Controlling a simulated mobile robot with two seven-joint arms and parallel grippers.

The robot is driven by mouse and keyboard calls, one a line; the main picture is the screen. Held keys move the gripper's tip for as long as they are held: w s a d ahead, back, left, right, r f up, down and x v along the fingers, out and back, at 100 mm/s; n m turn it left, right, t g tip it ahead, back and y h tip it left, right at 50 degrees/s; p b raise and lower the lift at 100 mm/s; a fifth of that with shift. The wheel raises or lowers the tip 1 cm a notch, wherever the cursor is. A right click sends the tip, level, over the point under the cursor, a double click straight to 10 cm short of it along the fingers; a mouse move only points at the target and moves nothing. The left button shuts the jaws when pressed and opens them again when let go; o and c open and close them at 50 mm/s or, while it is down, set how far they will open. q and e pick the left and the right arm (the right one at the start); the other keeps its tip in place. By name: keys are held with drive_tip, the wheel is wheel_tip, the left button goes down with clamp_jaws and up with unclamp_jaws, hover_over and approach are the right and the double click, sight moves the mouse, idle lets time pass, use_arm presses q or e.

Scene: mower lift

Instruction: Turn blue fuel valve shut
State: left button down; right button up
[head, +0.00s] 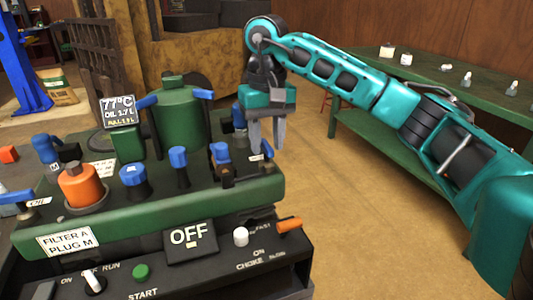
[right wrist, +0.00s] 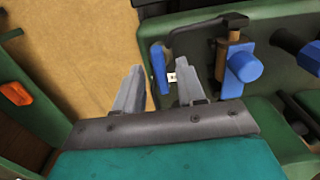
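My right gripper (head: 266,140) hangs fingers-down over the right end of the green machine. In the right wrist view its two grey fingers (right wrist: 158,80) are apart, with an upright blue lever (right wrist: 158,70) showing between them. A small white tag (right wrist: 172,77) is beside this lever, and a dark bent pipe (right wrist: 190,30) runs above it. I cannot tell whether either finger touches the lever. Several other parts are blue too, and no readable label names the fuel valve. My left gripper is not in view.
A blue knob on a brown cylinder (right wrist: 243,62) is close to the right finger in the wrist view. The head view shows an orange plug (head: 82,187), blue knobs (head: 134,180) and an OFF display (head: 190,238). A green bench (head: 440,92) stands at right; floor between is clear.

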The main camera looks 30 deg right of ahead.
drive_tip(key=shift+f, duration=1)
clamp_jaws()
